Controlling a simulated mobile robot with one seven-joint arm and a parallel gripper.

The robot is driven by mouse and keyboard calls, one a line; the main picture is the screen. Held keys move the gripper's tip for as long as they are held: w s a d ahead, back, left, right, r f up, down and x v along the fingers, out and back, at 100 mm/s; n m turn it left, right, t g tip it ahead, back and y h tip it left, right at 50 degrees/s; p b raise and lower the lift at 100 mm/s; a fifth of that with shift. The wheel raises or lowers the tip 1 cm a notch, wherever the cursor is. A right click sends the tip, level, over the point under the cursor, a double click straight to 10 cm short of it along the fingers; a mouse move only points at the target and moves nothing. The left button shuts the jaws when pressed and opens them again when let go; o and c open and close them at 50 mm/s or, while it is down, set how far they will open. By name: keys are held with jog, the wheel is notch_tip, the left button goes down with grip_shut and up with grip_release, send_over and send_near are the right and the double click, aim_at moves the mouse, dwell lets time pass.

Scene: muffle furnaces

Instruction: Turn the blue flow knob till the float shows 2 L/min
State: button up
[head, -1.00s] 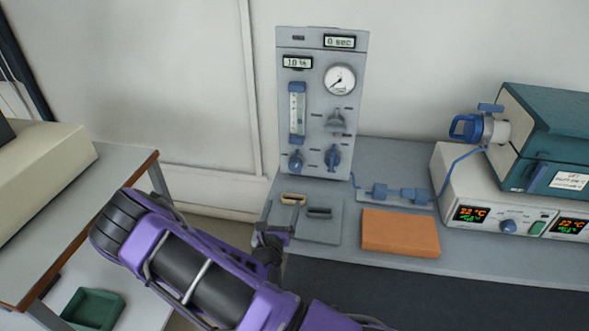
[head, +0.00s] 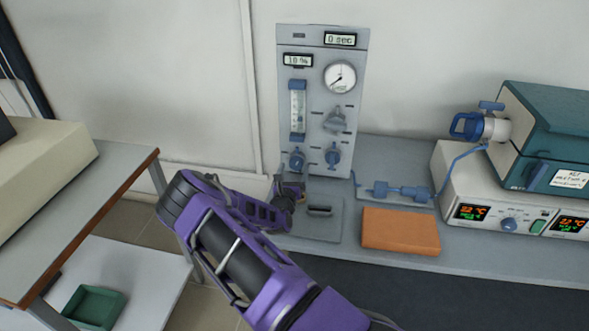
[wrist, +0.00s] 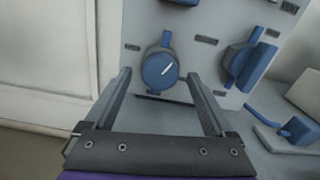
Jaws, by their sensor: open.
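The blue flow knob (head: 297,160) is at the lower left of the grey upright panel (head: 352,110), below the clear flow tube (head: 298,108). The float's reading is too small to tell. In the wrist view the knob (wrist: 160,71) is round, with a white line slanting up to the right. My gripper (wrist: 159,80) is open; its two fingers point at the panel on either side of the knob, which appears between them with no visible contact. In the head view my gripper (head: 289,186) is just below the knob.
Another blue knob (head: 333,157) sits just right of the flow knob, also in the wrist view (wrist: 245,63). A grey knob (head: 335,121) and round gauge (head: 340,77) are above. An orange block (head: 401,231) and a grey plate (head: 325,228) lie on the bench below.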

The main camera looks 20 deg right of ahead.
jog(key=shift+w+d, duration=0.25)
jog(key=shift+w, duration=0.1)
jog(key=shift+c, duration=0.3)
jog(key=c, duration=1.3)
jog(key=shift+n, duration=0.7)
jog(key=o, duration=1.4)
jog(key=shift+c, duration=0.2)
jog(key=v, duration=1.7)
jog(key=shift+s+a, duration=0.2)
